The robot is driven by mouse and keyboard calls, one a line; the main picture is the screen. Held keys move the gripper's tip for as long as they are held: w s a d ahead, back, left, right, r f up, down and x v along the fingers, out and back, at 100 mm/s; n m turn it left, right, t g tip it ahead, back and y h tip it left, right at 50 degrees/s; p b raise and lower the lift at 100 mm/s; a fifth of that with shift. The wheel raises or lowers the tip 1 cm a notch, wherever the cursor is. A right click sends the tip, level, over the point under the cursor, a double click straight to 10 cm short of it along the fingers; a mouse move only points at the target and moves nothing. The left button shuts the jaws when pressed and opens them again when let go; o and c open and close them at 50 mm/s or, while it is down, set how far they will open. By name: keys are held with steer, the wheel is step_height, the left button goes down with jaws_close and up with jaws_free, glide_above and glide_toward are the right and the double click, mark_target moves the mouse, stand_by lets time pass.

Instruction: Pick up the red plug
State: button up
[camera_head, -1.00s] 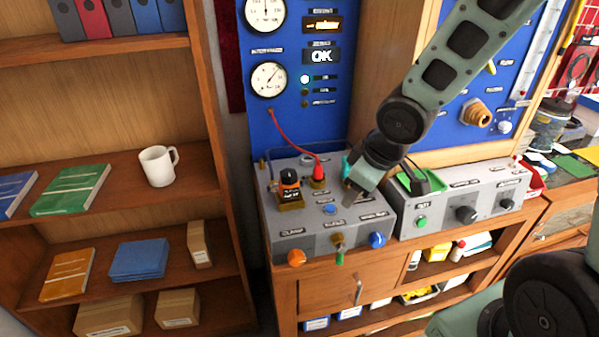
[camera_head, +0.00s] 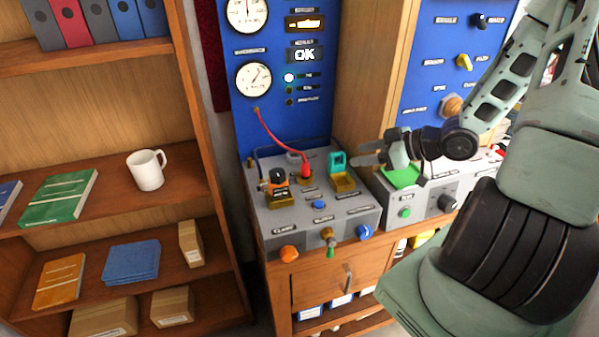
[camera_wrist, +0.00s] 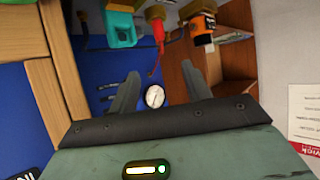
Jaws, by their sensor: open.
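The red plug (camera_head: 306,170) stands upright in a socket on top of the grey test box (camera_head: 312,227), with a red cable (camera_head: 273,137) curving up to the blue panel. In the wrist view the red plug (camera_wrist: 158,32) shows at the top, beyond the fingers, with its cable hanging in the picture. My gripper (camera_head: 362,154) is open and empty, pointing left. It is to the right of the red plug, above the right part of the box near the teal part, and apart from the plug.
A teal part (camera_head: 338,163) on a brass base stands right of the plug, between it and my gripper. A black and orange part (camera_head: 278,184) stands left of it. The blue gauge panel (camera_head: 290,110) rises behind. A bookshelf with a white mug (camera_head: 147,170) is at left.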

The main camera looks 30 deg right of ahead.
mark_target(307, 164)
steer(key=p+x, duration=0.2)
steer(key=x, duration=1.4)
steer(key=shift+w+a+f, duration=0.1)
steer(key=shift+w+f, duration=0.1)
jaws_close()
